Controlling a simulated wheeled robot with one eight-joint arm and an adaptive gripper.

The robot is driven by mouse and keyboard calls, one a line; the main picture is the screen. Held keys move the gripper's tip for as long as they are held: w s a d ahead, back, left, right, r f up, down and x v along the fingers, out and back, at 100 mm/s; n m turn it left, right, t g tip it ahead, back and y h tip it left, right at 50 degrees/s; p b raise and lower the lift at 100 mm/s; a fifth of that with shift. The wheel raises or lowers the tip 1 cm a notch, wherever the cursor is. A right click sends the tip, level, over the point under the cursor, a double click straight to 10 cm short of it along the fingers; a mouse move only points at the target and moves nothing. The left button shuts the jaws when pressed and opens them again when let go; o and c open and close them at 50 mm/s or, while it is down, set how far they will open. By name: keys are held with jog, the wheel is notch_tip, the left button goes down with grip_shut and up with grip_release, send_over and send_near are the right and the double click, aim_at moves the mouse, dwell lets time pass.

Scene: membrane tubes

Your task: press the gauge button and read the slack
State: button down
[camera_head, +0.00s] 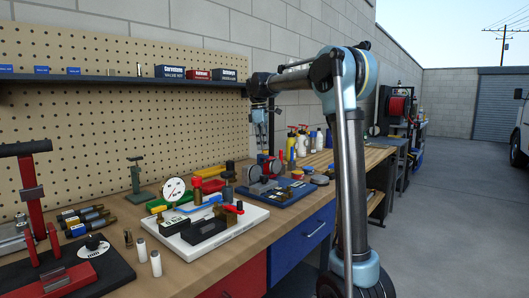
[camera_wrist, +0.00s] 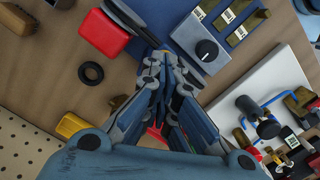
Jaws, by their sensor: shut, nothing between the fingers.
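My gripper (camera_head: 259,122) hangs over the far part of the bench in the head view. In the wrist view my gripper (camera_wrist: 165,58) has its fingers drawn together, with nothing between them. Beyond the fingertips a blue board (camera_wrist: 181,45) carries a grey box with a black knob (camera_wrist: 207,50) and brass blocks with white labels (camera_wrist: 241,31). A white-faced dial gauge (camera_head: 174,189) stands by the white board (camera_head: 222,240) in the head view. No reading is legible on it. I cannot tell which part is the gauge button.
A red box (camera_wrist: 103,35), a black ring (camera_wrist: 91,72) and a yellow piece (camera_wrist: 70,125) lie left of my fingers in the wrist view. A red clamp stand (camera_head: 33,196) is at the near left. Pegboard (camera_head: 100,100) and a shelf (camera_head: 120,79) back the bench.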

jog(key=a, duration=0.2)
jog(key=shift+w+a+r, duration=0.2)
jog(key=shift+a+r, duration=0.2)
jog(key=shift+r, duration=0.1)
notch_tip(320, 180, up, 12)
jog(key=a, duration=0.1)
jog(key=shift+w, duration=0.2)
dwell(0.4)
